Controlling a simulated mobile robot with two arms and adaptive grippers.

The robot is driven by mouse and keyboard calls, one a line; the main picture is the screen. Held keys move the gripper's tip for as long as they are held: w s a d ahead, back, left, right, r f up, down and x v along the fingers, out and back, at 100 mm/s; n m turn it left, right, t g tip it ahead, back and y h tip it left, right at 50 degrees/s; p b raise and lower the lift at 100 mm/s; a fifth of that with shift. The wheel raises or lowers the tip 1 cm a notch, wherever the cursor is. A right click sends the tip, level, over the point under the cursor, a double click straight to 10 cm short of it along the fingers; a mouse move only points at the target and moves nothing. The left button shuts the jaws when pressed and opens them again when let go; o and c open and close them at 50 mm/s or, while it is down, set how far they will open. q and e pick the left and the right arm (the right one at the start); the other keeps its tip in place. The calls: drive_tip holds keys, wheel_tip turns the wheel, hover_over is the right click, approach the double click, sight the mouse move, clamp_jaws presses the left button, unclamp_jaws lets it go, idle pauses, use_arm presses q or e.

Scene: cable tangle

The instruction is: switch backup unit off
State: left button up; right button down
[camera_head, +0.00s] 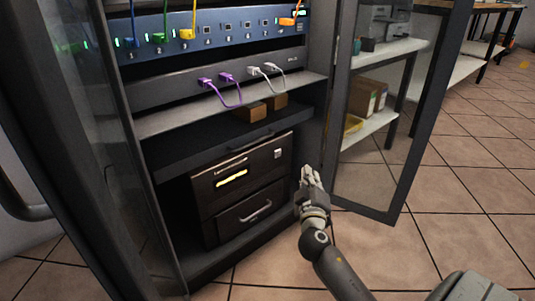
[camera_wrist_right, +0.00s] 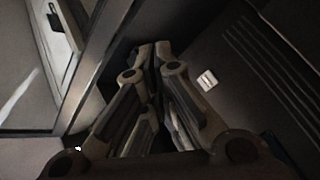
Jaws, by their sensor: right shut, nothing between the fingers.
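The backup unit (camera_head: 241,207) is a dark box low in the open rack, with a lit yellow bar (camera_head: 232,178) and a pale handle on its front. A small light switch (camera_head: 278,153) sits at the upper right of that front. It also shows as a white square switch (camera_wrist_right: 207,80) in the right wrist view, right of the fingertips. My right gripper (camera_head: 309,172) is shut and empty, to the right of the unit near the rack's right edge. It looks apart from the switch. Which way the switch is set is too small to tell. My left gripper is not in view.
The open glass door (camera_head: 389,206) stands to the right of my right gripper. Above the unit are a shelf with small brown boxes (camera_head: 250,112), purple cables (camera_head: 231,104) and a blue patch panel (camera_head: 207,42) with coloured cables. The tiled floor (camera_head: 470,180) is clear at the right.

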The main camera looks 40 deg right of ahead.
sight(278, 153)
idle(0.3)
drive_tip(key=w+b, duration=0.1)
drive_tip(key=w, duration=0.7)
drive_tip(key=shift+w+a+b, duration=0.35)
drive_tip(key=shift+b, duration=0.05)
drive_tip(key=shift+w, duration=0.15)
idle(1.1)
drive_tip(key=shift+w, duration=0.3)
drive_tip(key=shift+w+b, duration=0.35)
idle(0.5)
drive_tip(key=shift+s, duration=0.8)
drive_tip(key=shift+s+p, duration=0.1)
drive_tip(key=shift+p, duration=0.2)
